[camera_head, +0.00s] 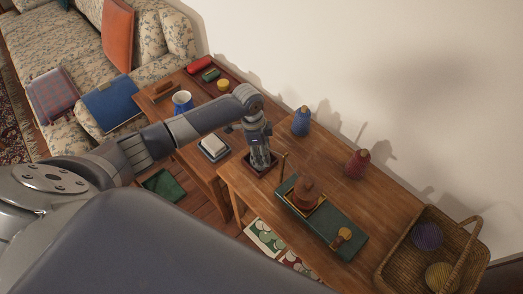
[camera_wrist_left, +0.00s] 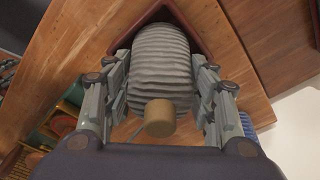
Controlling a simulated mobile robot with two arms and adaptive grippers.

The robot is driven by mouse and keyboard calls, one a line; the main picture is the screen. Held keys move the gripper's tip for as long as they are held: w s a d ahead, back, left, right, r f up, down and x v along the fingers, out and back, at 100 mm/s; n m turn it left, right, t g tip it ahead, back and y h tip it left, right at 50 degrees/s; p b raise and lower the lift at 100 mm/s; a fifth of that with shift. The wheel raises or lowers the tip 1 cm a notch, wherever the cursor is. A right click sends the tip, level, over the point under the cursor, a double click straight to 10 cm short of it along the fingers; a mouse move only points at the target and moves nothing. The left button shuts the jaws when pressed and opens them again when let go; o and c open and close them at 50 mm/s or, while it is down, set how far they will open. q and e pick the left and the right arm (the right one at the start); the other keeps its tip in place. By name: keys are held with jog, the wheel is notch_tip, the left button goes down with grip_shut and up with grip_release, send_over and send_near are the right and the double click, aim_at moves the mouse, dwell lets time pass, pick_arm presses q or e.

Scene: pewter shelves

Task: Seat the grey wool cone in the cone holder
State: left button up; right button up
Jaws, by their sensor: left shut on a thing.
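The grey wool cone (camera_wrist_left: 160,55) is ribbed wool with a tan core end (camera_wrist_left: 160,118) that points toward the left wrist camera. My left gripper (camera_wrist_left: 162,82) is shut on it, one finger on each side. In the head view the left gripper (camera_head: 261,155) points down over a dark red square frame (camera_head: 249,168), which looks like the cone holder, at the wooden table's left end. The frame's raised edges (camera_wrist_left: 194,22) show around the cone's far end in the wrist view. I cannot tell whether the cone touches its floor. My right gripper is out of view.
A green board (camera_head: 326,235) with a brown cone (camera_head: 308,191) and upright post stands right of the gripper. Blue (camera_head: 301,121) and red (camera_head: 357,163) cones stand along the wall side. A wicker basket (camera_head: 398,268) holds yarn balls at right. A lower side table (camera_head: 190,150) adjoins at left.

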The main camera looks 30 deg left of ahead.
pick_arm(q)
jog(key=shift+f, duration=0.1)
jog(key=o, duration=1.2)
jog(key=shift+o, duration=0.2)
jog(key=r, duration=0.4)
jog(key=a+r, duration=0.1)
jog(key=r, duration=0.7)
jog(key=shift+s+a+r, duration=0.1)
jog(key=shift+s+a, duration=0.2)
jog(key=shift+s, duration=0.1)
